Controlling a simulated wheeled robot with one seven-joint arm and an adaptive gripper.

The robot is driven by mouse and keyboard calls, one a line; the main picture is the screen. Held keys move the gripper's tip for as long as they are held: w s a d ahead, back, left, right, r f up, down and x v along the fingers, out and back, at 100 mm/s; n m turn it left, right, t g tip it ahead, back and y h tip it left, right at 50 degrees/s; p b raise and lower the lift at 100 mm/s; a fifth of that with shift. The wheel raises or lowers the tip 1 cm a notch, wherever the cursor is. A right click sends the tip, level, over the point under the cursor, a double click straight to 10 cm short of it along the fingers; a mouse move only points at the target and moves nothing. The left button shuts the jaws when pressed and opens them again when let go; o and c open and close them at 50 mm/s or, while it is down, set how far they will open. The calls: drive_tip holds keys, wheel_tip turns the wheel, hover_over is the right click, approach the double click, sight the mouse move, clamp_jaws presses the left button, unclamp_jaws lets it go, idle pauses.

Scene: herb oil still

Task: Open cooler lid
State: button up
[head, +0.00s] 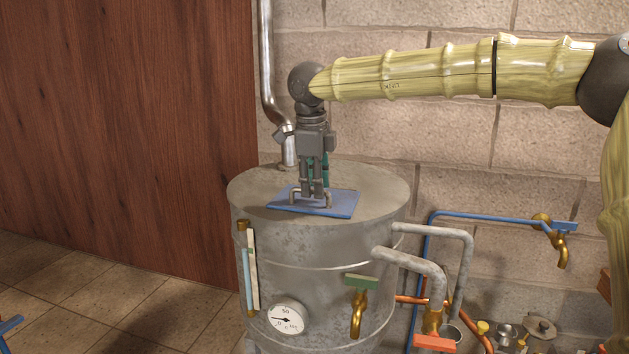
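A grey metal tank (315,245) with a flat round top stands in the middle of the head view; I take it for the cooler. A blue rectangular lid plate (343,203) lies flat on its top. A pale bar handle (293,197) rises from the plate. My gripper (313,193) points straight down over the plate, with its fingertips at the handle. The fingers cover the middle of the handle, so I cannot tell whether they are closed on it.
A metal pipe (269,95) rises behind the tank. A dial gauge (286,318) and a brass tap (358,312) are on its front. Grey pipes (462,235) leave its right side. A wooden panel (125,120) stands at left; a block wall is behind.

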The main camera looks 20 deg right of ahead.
drive_tip(key=shift+s+r, duration=0.3)
drive_tip(key=shift+s, duration=0.55)
drive_tip(key=shift+w+f, duration=0.35)
drive_tip(key=shift+w, duration=0.15)
drive_tip(key=shift+w+f, duration=0.15)
drive_tip(key=shift+w, duration=0.15)
drive_tip(key=shift+c, duration=1.2)
drive_tip(key=shift+s, duration=0.1)
drive_tip(key=c, duration=0.4)
drive_tip(key=shift+s+r, duration=0.2)
clamp_jaws()
drive_tip(key=shift+r, duration=0.15)
